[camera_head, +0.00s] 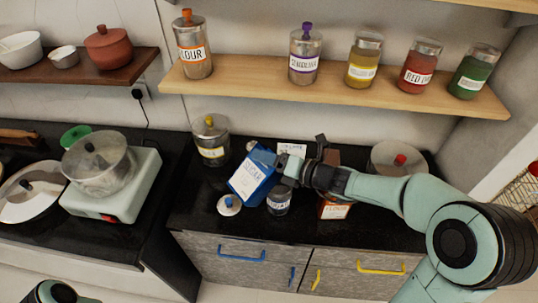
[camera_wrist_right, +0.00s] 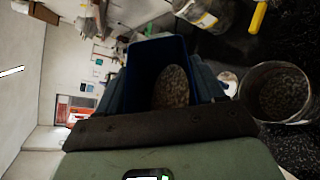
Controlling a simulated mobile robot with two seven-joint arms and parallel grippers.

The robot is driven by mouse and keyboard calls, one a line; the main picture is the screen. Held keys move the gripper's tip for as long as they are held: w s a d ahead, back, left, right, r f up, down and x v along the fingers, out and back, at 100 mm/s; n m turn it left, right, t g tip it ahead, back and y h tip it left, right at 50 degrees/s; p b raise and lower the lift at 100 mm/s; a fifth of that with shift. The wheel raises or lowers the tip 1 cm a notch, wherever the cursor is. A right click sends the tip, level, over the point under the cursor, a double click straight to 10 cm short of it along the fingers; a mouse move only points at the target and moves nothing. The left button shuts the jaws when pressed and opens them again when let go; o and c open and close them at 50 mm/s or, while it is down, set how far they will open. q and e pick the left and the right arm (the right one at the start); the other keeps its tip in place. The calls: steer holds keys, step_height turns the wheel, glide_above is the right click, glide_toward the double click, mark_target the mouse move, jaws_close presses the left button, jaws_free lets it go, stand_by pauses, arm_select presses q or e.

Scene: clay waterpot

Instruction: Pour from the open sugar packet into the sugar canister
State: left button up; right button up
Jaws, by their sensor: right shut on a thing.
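The blue sugar packet (camera_head: 247,183) is held tilted to the left over the black counter. My right gripper (camera_head: 284,165) is shut on it. In the right wrist view the packet (camera_wrist_right: 148,62) shows its open top with grainy contents inside. The glass sugar canister (camera_head: 279,203) stands upright and open on the counter, just right of and below the packet in the head view. In the right wrist view the canister (camera_wrist_right: 276,94) shows grainy contents, apart from the packet's mouth. My left gripper is out of view.
A lid with a blue knob (camera_head: 229,206) lies left of the canister. An orange-labelled packet (camera_head: 335,211) is to the right, under my arm. A glass container with a red knob (camera_head: 392,156) stands farther right. A shelf (camera_head: 335,90) runs above.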

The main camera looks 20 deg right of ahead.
steer(key=shift+d+f+m+y+b, duration=0.15)
steer(key=shift+f+m+y+b, duration=0.45)
steer(key=shift+f+m, duration=0.7)
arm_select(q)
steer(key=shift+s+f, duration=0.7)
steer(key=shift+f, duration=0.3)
arm_select(e)
steer(key=shift+w+d+f+m+t+y, duration=0.15)
steer(key=shift+f+m+t+y, duration=0.3)
steer(key=shift+f+m, duration=0.45)
steer(key=shift+d+f+m+t+y, duration=0.1)
steer(key=shift+f+m+t+y, duration=0.35)
steer(key=shift+m, duration=0.75)
steer(key=shift+f, duration=0.15)
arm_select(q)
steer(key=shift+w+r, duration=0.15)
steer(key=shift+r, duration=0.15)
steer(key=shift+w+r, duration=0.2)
arm_select(e)
steer(key=shift+d, duration=0.1)
arm_select(q)
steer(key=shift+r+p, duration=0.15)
steer(key=shift+p, duration=0.2)
arm_select(e)
steer(key=shift+m, duration=0.3)
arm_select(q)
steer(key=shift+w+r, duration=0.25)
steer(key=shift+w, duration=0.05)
